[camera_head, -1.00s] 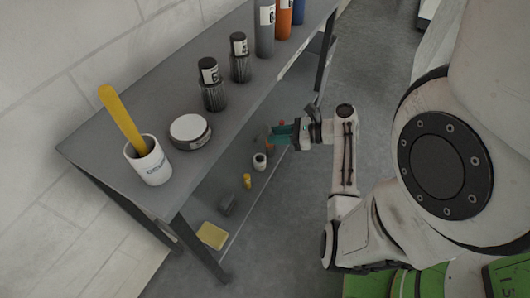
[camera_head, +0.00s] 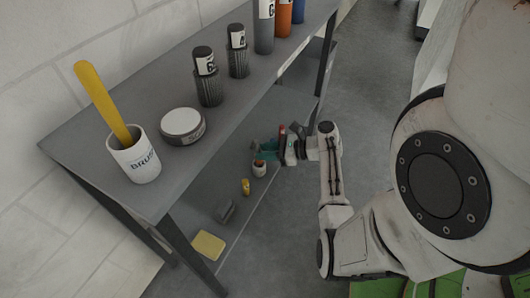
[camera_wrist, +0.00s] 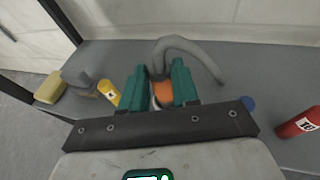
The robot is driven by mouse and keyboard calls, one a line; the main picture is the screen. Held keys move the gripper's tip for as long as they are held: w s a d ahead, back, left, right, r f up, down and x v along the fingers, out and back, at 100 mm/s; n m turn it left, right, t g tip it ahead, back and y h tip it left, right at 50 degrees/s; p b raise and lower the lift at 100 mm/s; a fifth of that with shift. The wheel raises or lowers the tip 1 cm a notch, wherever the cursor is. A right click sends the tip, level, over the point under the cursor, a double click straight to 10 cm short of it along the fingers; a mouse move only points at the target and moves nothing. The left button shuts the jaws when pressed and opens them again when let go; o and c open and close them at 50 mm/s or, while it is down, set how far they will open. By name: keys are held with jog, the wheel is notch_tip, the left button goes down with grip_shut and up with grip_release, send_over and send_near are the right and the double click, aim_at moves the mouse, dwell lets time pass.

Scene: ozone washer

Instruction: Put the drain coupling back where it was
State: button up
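My gripper (camera_head: 262,154) reaches in over the lower shelf, its teal fingers straddling an orange piece (camera_wrist: 163,93), which is probably the drain coupling. The fingers (camera_wrist: 158,88) look closed on its sides, though the contact is partly hidden. In the head view the orange piece (camera_head: 259,162) is at the mouth of a small white cup (camera_head: 259,171). I cannot tell whether it is inside the cup or just above it. In the wrist view a grey curved hose-like piece (camera_wrist: 190,46) arches behind the fingers; whether it joins the orange piece is unclear.
On the lower shelf are a yellow bottle (camera_wrist: 109,91), a grey block-like item (camera_wrist: 80,82), a yellow sponge (camera_wrist: 50,88) and a red cylinder (camera_wrist: 300,122). The upper shelf (camera_head: 165,190) overhangs, carrying a brush cup (camera_head: 135,160), a round tin (camera_head: 182,126) and several bottles.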

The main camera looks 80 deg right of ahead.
jog(key=o, duration=0.4)
jog(key=shift+s, duration=0.1)
jog(key=a+p+v, duration=0.1)
jog(key=p+v, duration=0.3)
jog(key=v, duration=0.7)
jog(key=w+a+f+n+g+y, duration=0.2)
jog(key=w+a+n+g, duration=0.1)
jog(key=a+n+g, duration=0.3)
jog(key=w+a+f+n+g+y, duration=0.2)
jog(key=w+a+f+n+g, duration=0.15)
jog(key=a+n, duration=0.55)
jog(key=a+r+n+g+h, duration=0.1)
jog(key=a+r+n, duration=0.1)
jog(key=a+n, duration=0.2)
jog(key=a+r+n+g+h, duration=0.2)
jog(key=a+n, duration=0.3)
jog(key=n, duration=0.4)
jog(key=a+r+n+g+h, duration=0.1)
jog(key=a+r+n+h, duration=0.1)
jog(key=a+n, duration=0.3)
jog(key=shift+s+r+n, duration=0.35)
jog(key=shift+r+n, duration=0.25)
jog(key=shift+n, duration=0.2)
